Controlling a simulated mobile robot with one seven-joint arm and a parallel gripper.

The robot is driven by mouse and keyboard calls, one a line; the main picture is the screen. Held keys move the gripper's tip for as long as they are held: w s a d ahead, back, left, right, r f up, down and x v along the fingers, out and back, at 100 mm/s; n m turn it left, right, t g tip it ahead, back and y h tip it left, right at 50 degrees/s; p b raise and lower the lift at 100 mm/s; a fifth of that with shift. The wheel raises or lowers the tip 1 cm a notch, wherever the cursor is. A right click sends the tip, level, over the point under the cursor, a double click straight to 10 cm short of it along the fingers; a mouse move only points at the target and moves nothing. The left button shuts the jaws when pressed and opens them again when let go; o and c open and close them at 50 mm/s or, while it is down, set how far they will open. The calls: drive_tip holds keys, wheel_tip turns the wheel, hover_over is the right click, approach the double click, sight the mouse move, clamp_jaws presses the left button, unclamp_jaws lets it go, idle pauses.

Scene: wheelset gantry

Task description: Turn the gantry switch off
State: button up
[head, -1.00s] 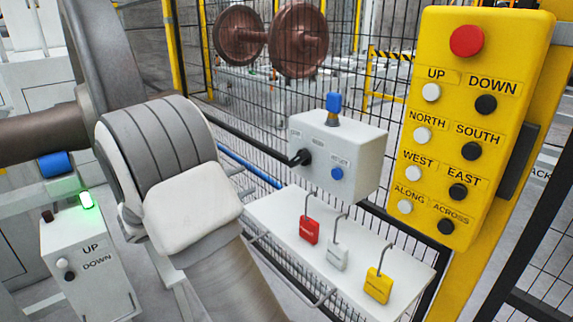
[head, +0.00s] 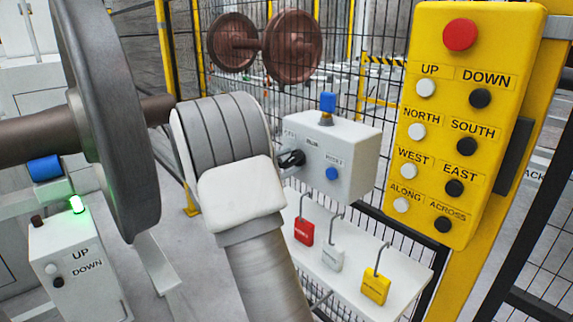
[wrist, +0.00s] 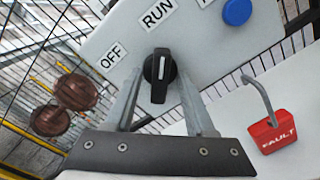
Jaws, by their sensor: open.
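The gantry switch is a black rotary knob (wrist: 160,76) on a white control box, also seen in the head view (head: 291,158). Its white mark points up, roughly toward the RUN label (wrist: 158,14); the OFF label (wrist: 112,57) is to its left. My gripper (wrist: 159,80) is open, with one finger on each side of the knob. I cannot tell whether the fingers touch it. In the head view my arm's rounded white and grey links cover most of the gripper.
A blue button (wrist: 236,12) is right of the knob. Below the box, a shelf (head: 335,283) carries red (head: 304,231), white and yellow padlocks. A yellow pendant (head: 450,130) stands right, mesh fence behind. A large wheel (head: 108,110) is close left of my arm.

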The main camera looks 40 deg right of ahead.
clamp_jaws()
drive_tip(key=shift+r+p, duration=0.15)
drive_tip(key=shift+p, duration=0.4)
drive_tip(key=n+p, duration=0.3)
drive_tip(key=p, duration=0.1)
drive_tip(key=shift+r, duration=0.2)
drive_tip(key=n+p, duration=0.5)
drive_tip(key=p, duration=0.2)
drive_tip(key=shift+n, duration=0.3)
drive_tip(key=n+p, duration=0.4)
drive_tip(key=p, duration=0.1)
drive_tip(key=n+p, duration=0.4)
drive_tip(key=n, duration=0.1)
drive_tip(key=shift+f, duration=0.25)
drive_tip(key=shift+f+p, duration=0.1)
drive_tip(key=shift+p, duration=0.25)
